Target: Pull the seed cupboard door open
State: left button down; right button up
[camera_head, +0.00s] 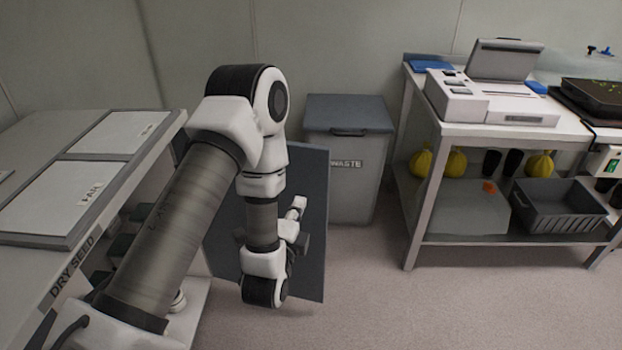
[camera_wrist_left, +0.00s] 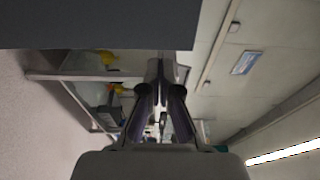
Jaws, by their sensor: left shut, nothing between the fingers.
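The seed cupboard (camera_head: 57,270) stands at the left with "DRY SEED" on its front edge. Its dark blue-grey door (camera_head: 315,190) stands swung out from the cupboard front, and dark shapes show inside the cupboard. My left arm reaches over in front of the door and hides much of it. My left gripper (camera_head: 297,208) is beside the door panel, partly hidden by its own wrist. In the left wrist view its fingers (camera_wrist_left: 159,80) are together and empty, with the dark door panel (camera_wrist_left: 90,25) across the top left. My right gripper is not in view. The door handle is not visible.
A grey waste bin (camera_head: 345,190) stands just behind the door. A steel bench (camera_head: 455,131) at the right carries a white device (camera_head: 490,100), with yellow items and a black crate (camera_head: 560,210) on its lower shelf. The floor at front right is clear.

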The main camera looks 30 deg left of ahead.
aim_at(314, 170)
pick_arm(q)
jog(key=b+x, duration=0.1)
jog(key=x, duration=1)
jog(key=shift+w+b, duration=0.2)
jog(key=shift+b, duration=0.2)
jog(key=shift+w+a, duration=0.1)
jog(key=shift+w, duration=0.05)
